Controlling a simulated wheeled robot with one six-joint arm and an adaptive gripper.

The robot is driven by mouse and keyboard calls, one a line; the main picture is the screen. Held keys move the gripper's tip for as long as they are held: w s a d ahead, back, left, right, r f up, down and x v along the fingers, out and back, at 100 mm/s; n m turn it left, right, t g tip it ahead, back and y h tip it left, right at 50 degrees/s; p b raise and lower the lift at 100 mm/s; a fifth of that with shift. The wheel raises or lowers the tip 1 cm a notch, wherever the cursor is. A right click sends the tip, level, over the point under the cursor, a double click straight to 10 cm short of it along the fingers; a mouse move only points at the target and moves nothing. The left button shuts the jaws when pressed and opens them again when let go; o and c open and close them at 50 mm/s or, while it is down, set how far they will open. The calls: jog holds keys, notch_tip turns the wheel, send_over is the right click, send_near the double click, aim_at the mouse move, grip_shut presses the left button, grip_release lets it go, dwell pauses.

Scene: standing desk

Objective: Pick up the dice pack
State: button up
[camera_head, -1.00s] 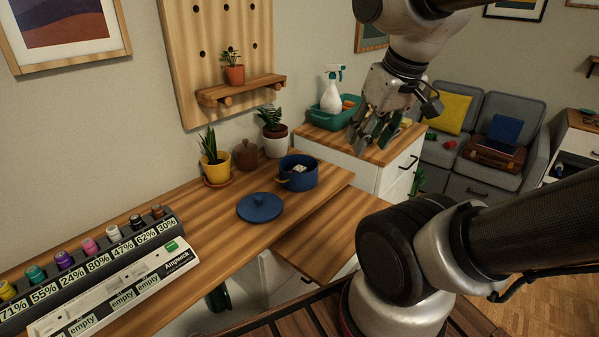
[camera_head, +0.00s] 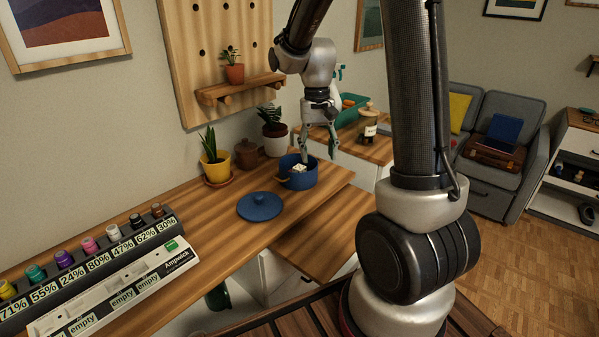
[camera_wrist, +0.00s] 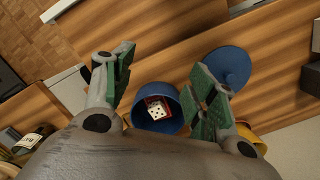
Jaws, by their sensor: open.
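The dice pack (camera_wrist: 155,108) shows white dice faces with dark pips and a red edge. It sits inside the blue pot (camera_wrist: 171,95). In the head view, the white dice pack (camera_head: 299,168) shows at the mouth of the blue pot (camera_head: 302,182), which stands on the wooden desk. My gripper (camera_head: 318,150) points down above the pot's back right side. It is open and empty. In the wrist view, my gripper's green-padded fingers (camera_wrist: 163,85) are spread wide, with the pot and dice pack between and beyond them. The lower part of the pack is hidden in the pot.
The blue lid (camera_head: 260,206) lies flat on the desk in front of the pot.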

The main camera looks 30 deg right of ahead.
aim_at(299, 167)
jog(key=w+f+m, duration=0.1)
jog(key=w+f, duration=0.1)
jog(key=w, duration=0.1)
jog(key=w+f+m, duration=0.2)
jog(key=w, duration=0.1)
jog(key=w+f+m, duration=0.1)
jog(key=w+f, duration=0.2)
jog(key=w, duration=0.1)
jog(key=shift+d, duration=0.25)
jog(key=w+m, duration=0.1)
jog(key=w+r+m, duration=0.1)
jog(key=w+m+t, duration=0.1)
jog(key=w, duration=0.1)
jog(key=shift+r, duration=0.4)
jog(key=shift+w+m, duration=0.15)
jog(key=shift+m, duration=0.45)
jog(key=shift+f+m, duration=0.15)
jog(key=shift+m, duration=0.15)
jog(key=shift+f, duration=0.35)
jog(key=f, duration=0.7)
jog(key=shift+s+d, duration=0.3)
jog(key=shift+d, duration=0.05)
jog(key=c, duration=1.1)
